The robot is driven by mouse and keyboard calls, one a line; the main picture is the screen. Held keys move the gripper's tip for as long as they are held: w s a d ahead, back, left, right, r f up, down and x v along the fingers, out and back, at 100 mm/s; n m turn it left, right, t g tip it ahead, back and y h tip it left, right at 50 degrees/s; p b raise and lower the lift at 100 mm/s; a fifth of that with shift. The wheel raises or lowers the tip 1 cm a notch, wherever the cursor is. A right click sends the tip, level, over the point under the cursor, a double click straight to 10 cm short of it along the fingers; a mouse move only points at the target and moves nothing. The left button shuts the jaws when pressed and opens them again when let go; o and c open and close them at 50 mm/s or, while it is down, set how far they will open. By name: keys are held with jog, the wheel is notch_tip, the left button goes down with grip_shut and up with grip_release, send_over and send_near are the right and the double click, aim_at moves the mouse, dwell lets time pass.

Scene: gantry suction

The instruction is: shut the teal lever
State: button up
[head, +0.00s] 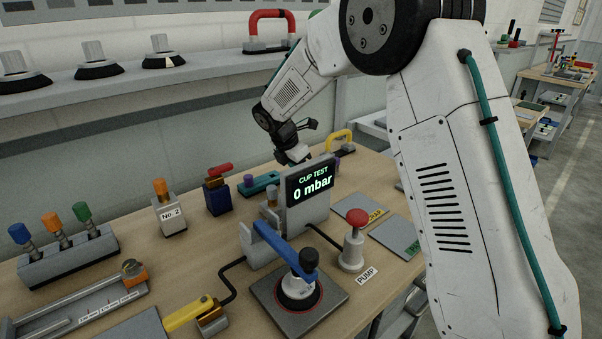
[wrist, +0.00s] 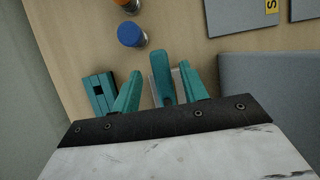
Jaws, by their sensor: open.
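In the wrist view, a teal lever (wrist: 162,75) with a rounded end shows between the two teal fingers of my gripper (wrist: 162,88). A pale grey piece is partly visible beside it. The gripper is open, and no contact with the lever is clear. In the head view, a teal bar (head: 260,183), seemingly the lever's unit, lies on the bench behind the display. My gripper (head: 297,152) is above and to the right of it, pointing down. The display hides part of the area under the gripper. The height gap is hard to judge.
The cup test display (head: 312,183) stands close in front of my gripper. A blue valve with a red handle (head: 217,190) stands to the left. In the wrist view, a dark teal block (wrist: 97,95) is left of the fingers, and a blue cap (wrist: 131,35) is above.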

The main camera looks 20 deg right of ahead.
jog(key=shift+w+d+f, duration=0.1)
jog(key=shift+d+f, duration=0.15)
jog(key=shift+f, duration=0.4)
grip_shut()
